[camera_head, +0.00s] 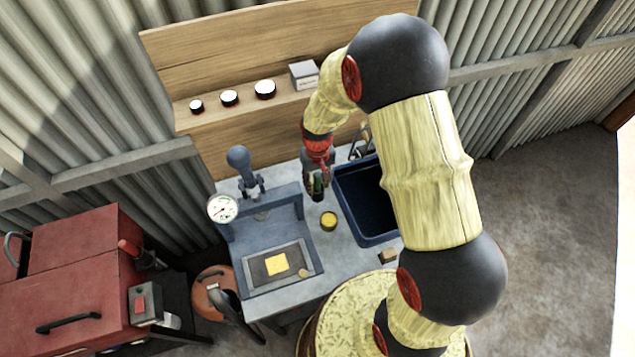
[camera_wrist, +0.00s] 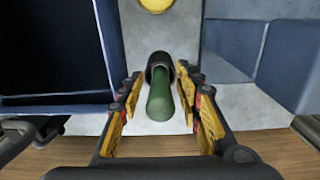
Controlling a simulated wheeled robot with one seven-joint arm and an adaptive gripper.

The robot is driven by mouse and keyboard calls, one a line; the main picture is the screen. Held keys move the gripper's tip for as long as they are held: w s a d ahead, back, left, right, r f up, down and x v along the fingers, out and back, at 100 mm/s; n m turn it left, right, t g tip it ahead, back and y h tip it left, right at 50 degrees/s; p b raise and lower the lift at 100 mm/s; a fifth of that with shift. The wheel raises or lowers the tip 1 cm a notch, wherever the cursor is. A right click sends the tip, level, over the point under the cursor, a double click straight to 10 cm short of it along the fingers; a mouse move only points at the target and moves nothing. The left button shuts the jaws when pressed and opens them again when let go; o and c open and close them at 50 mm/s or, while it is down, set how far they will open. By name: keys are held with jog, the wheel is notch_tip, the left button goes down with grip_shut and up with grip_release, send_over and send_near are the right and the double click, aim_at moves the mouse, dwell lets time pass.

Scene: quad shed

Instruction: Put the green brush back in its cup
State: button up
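The green brush (camera_wrist: 160,102) shows in the wrist view as a thick green handle. A dark round part (camera_wrist: 159,62) surrounds its far end; I cannot tell whether that is the cup or the brush's own head. My gripper (camera_wrist: 159,74) is open, with one finger on each side of the handle and a visible gap on both sides. In the head view my gripper (camera_head: 317,182) is low over the bench, left of the blue bin, and mostly hides the brush. I cannot make out the cup for certain in either view.
A round yellow-topped tin (camera_head: 328,221) stands close by on the grey bench (camera_head: 341,258). A deep blue bin (camera_head: 362,222) is on the right. A blue-grey press with a gauge (camera_head: 222,208) is on the left. A wooden shelf (camera_head: 215,121) holds jars behind.

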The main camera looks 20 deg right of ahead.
notch_tip(320, 180, up, 12)
jog(key=shift+r+p, duration=0.2)
jog(key=shift+p, duration=0.45)
jog(key=s+r+t, duration=0.5)
jog(key=s+r, duration=1.5)
jog(key=r, duration=0.3)
jog(key=shift+s+r+t, duration=0.25)
jog(key=shift+t, duration=0.05)
notch_tip(320, 180, down, 9)
jog(key=b, duration=0.8)
jog(key=shift+r+b, duration=0.2)
jog(key=shift+b, duration=0.15)
